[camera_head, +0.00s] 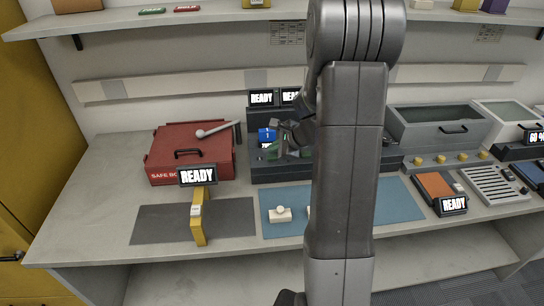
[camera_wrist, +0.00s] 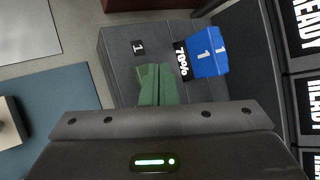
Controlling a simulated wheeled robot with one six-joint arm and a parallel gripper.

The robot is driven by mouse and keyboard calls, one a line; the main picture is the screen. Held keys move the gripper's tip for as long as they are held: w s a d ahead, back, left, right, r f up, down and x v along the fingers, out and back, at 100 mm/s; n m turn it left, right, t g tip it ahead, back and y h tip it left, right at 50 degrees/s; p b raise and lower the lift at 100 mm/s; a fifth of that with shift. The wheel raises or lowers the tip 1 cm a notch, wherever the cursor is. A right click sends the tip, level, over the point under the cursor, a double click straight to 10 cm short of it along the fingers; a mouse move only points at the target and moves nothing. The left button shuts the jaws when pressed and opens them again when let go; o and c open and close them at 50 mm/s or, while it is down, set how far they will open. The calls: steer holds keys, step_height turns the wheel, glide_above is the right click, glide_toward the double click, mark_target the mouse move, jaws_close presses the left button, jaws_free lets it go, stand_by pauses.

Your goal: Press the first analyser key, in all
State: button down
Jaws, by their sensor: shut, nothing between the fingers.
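The analyser (camera_head: 284,172) is a dark, stepped unit at the back of the counter, partly hidden behind my arm. A blue block marked 1 (camera_head: 267,135) sits at its left end; it also shows in the wrist view (camera_wrist: 207,55), beside a small display reading 70% (camera_wrist: 182,62). A small tag marked 1 (camera_wrist: 138,47) is on the grey surface beyond my fingertips. My gripper (camera_head: 285,145) is shut and empty, just right of the blue block. Its green fingertips (camera_wrist: 152,82) point at the analyser's surface. I cannot make out a separate key; the fingers may cover it.
A red safe box (camera_head: 165,160) stands left of the analyser. A yellow stand (camera_head: 198,220) is on a grey mat. A small white piece (camera_head: 280,214) lies on the blue mat (camera_head: 397,205). Grey units stand to the right. Several READY displays (camera_head: 261,98) rise behind the analyser.

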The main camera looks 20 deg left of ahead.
mark_target(275, 157)
steer(key=shift+f, duration=0.35)
steer(key=shift+f+b, duration=0.5)
steer(key=shift+b, duration=0.2)
steer(key=shift+r, duration=0.1)
stand_by(0.5)
steer(key=shift+r+p, duration=0.75)
steer(key=shift+r, duration=0.1)
step_height(275, 157, up, 5)
steer(key=p, duration=0.4)
steer(key=shift+r, duration=0.1)
stand_by(0.6)
